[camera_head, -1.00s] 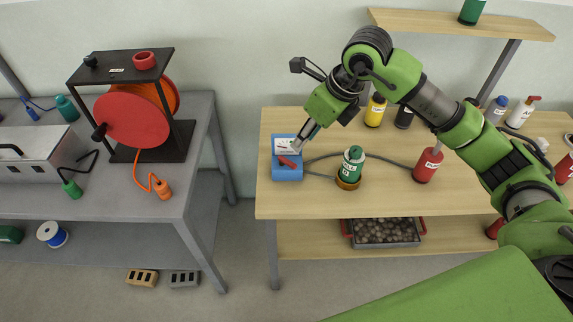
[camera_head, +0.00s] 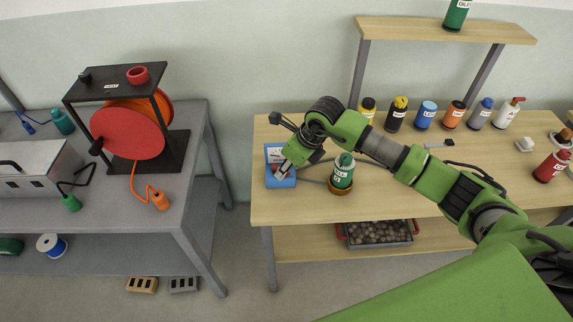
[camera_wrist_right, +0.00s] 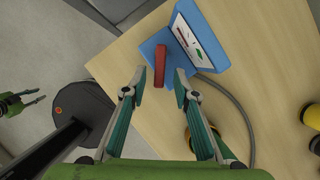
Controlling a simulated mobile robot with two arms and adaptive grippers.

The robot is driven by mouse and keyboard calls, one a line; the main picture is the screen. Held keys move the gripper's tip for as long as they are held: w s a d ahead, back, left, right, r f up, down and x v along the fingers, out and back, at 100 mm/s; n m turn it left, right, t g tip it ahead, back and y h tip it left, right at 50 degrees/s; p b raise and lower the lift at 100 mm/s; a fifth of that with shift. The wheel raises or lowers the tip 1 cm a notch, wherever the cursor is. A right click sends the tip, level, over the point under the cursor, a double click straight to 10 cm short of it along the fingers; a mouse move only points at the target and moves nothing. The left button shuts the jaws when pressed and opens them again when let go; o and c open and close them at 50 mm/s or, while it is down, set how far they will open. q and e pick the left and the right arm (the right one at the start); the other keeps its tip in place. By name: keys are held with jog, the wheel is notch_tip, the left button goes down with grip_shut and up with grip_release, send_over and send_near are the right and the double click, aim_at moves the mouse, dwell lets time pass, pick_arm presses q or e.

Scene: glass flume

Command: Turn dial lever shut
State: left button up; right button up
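The blue dial box (camera_head: 274,180) sits at the left end of the wooden table. Its tilted white dial face (camera_wrist_right: 199,38) shows in the right wrist view. The red lever (camera_wrist_right: 160,65) stands out from the box's blue front part. My right gripper (camera_wrist_right: 160,82) is open, with one fingertip on each side of the lever and a gap to it on both sides. In the head view the right gripper (camera_head: 283,170) covers most of the lever. My left gripper (camera_wrist_right: 36,97) shows at the left edge of the right wrist view, open and empty, away from the table.
A green bottle (camera_head: 343,172) in a brown ring stands just right of the box. A grey cable (camera_wrist_right: 235,105) runs from the box. Several bottles line the table's back. A red cable reel (camera_head: 127,134) stands on the grey bench, across a gap.

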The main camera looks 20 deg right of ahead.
pick_arm(q)
jog(key=shift+d, duration=0.3)
pick_arm(e)
jog(key=shift+a+f, duration=0.1)
jog(key=shift+f, duration=0.05)
pick_arm(q)
jog(key=shift+d, duration=0.25)
pick_arm(e)
grip_shut()
